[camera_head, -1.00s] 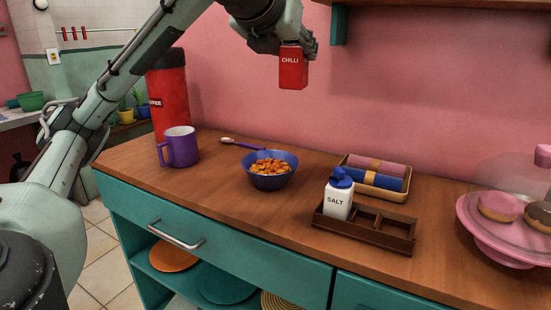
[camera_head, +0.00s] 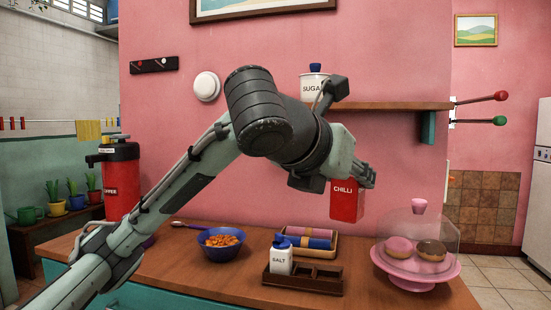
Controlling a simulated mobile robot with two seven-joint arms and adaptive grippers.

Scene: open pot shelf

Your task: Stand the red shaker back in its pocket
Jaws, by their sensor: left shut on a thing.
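The red shaker (camera_head: 346,203), labelled CHILLI, hangs upright in the air above the counter. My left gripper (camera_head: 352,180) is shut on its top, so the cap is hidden. A dark brown wooden rack (camera_head: 303,287) with pockets stands on the counter, below and to the left of the shaker in the picture. A white SALT shaker (camera_head: 280,261) with a blue lid stands in the rack's left pocket. The rack's other pockets look empty. My right gripper is not in view.
A tray (camera_head: 331,255) with rolled cloths lies behind the rack. A blue bowl (camera_head: 221,254) of orange food sits left. A domed pink cake stand (camera_head: 414,283) stands right. A wall shelf (camera_head: 395,106) holds a SUGAR jar (camera_head: 313,88). A red canister (camera_head: 122,180) stands at left.

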